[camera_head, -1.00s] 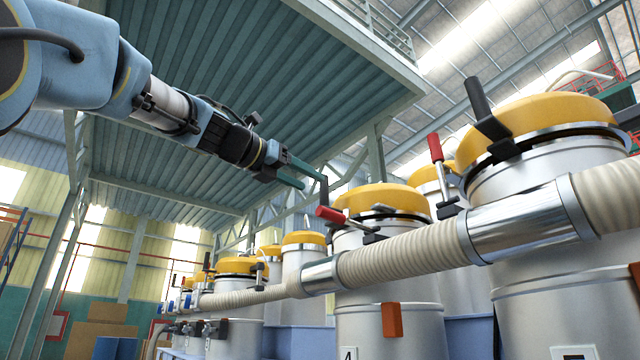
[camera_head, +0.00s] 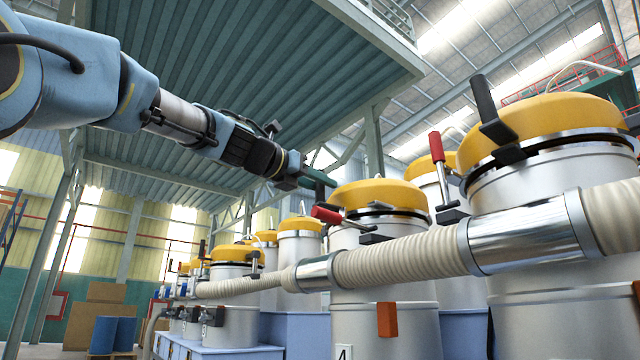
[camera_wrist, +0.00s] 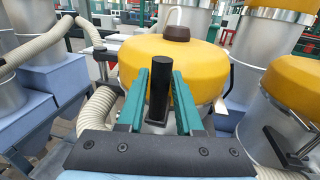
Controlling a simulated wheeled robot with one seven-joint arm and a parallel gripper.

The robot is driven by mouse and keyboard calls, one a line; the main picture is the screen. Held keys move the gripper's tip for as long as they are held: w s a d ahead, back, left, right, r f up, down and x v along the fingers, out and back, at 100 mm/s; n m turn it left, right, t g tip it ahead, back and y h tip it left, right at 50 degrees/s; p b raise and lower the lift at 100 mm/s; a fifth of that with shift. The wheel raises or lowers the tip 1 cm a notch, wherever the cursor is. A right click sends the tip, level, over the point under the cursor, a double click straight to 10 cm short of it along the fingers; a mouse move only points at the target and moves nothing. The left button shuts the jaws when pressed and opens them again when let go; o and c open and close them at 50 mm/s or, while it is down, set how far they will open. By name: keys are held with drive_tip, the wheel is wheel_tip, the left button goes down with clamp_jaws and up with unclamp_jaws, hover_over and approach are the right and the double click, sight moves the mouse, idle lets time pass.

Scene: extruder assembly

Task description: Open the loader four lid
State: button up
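Loader four is a silver drum with a small "4" label (camera_head: 343,353) and a domed yellow lid (camera_head: 380,195), which lies closed on the drum. The lid also fills the middle of the wrist view (camera_wrist: 200,65). Its red-handled latch (camera_head: 326,214) lies tilted, pointing left. My gripper (camera_head: 325,182) is at the lid's left edge in the head view. In the wrist view my gripper (camera_wrist: 160,95) is open, its two teal fingers on either side of the upright black lid handle (camera_wrist: 158,97). A narrow gap shows to the right of the handle.
A ribbed cream hose (camera_head: 400,262) with metal sleeves crosses in front of the drums. A larger yellow-lidded loader (camera_head: 545,130) with an upright black handle stands close on the right. Several smaller loaders stand in a row at left. A platform (camera_head: 260,80) hangs overhead.

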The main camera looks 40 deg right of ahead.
clamp_jaws()
idle(1.0)
